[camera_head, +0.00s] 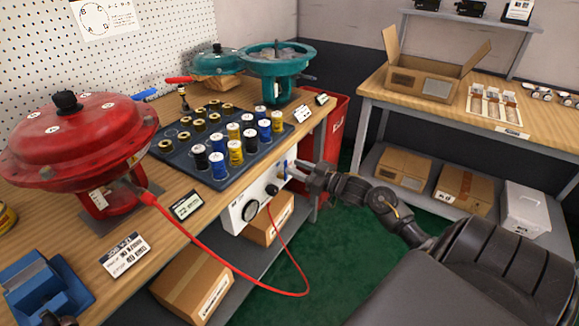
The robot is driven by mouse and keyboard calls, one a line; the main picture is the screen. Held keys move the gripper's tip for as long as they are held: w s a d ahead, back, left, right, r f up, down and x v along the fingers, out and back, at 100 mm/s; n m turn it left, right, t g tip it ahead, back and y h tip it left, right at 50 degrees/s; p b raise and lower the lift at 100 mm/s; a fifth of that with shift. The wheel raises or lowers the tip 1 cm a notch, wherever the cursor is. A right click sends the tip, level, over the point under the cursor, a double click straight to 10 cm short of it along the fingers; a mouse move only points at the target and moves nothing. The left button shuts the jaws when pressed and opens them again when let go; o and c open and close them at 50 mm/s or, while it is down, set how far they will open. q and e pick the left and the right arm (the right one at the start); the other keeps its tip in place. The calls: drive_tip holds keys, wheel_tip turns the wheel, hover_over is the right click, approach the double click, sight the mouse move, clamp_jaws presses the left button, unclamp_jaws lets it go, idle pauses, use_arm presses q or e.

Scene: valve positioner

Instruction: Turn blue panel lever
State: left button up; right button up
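The white control panel (240,212) hangs under the front edge of the workbench and carries a round gauge. Its small blue lever (285,168) stands upright near the panel's right end. My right gripper (296,171) comes in from the right, with its fingertips just beside the lever. The fingers and the lever are small and close together in the picture, so I cannot tell whether they touch or how wide the fingers stand. My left gripper cannot be made out; a small dark shape at the bottom left edge is unclear.
A red actuator (82,140) stands on the workbench, with a red hose (225,262) looping down to the panel. A blue tray (207,172) holds several spools and cans. A red bin (335,140) stands behind my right gripper. Cardboard boxes (192,284) sit below the panel.

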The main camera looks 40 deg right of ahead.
sight(287, 164)
drive_tip(key=shift+x, duration=1.5)
clamp_jaws()
